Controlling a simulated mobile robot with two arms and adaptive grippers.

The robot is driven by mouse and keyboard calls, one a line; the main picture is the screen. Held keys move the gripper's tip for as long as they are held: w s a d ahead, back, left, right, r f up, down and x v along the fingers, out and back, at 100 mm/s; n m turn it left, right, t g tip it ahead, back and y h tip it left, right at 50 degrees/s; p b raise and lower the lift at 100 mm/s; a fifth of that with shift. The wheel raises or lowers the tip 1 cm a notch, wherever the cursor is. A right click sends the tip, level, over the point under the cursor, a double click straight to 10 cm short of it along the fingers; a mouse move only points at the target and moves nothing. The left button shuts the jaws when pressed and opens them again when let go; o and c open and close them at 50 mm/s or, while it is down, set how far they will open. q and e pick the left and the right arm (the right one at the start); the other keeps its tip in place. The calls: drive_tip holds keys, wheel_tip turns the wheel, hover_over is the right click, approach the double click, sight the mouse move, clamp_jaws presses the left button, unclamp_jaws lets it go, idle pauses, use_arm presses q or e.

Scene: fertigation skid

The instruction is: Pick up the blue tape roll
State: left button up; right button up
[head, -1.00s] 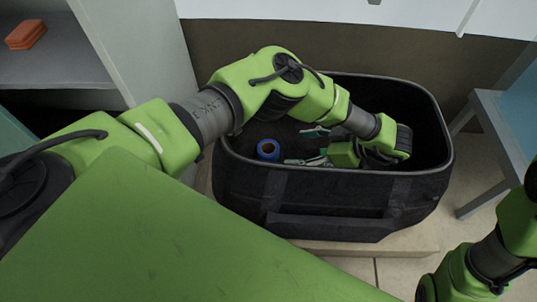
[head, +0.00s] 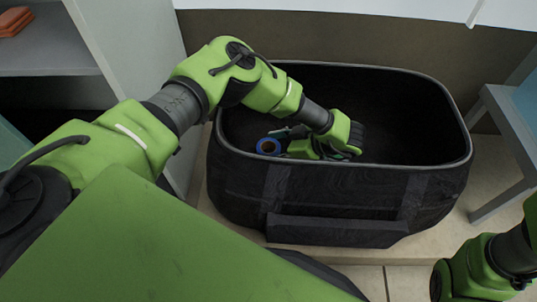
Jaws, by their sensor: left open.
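The blue tape roll (head: 268,146) lies inside the black tool bag (head: 330,190), towards its left side. My left gripper (head: 290,147) reaches down into the bag, just right of the roll. It is open; the fingers are small and partly hidden by its own green body, so I cannot tell whether they touch the roll. My right arm shows at the lower right edge, but its gripper is outside the view.
The bag's raised rim surrounds the roll and my left gripper. Its right part looks empty. A grey cabinet (head: 130,50) stands at the left with an orange object (head: 14,21) on its shelf. A grey table frame (head: 505,150) stands at the right.

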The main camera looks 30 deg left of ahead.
use_arm(q)
drive_tip(key=c, duration=1.2)
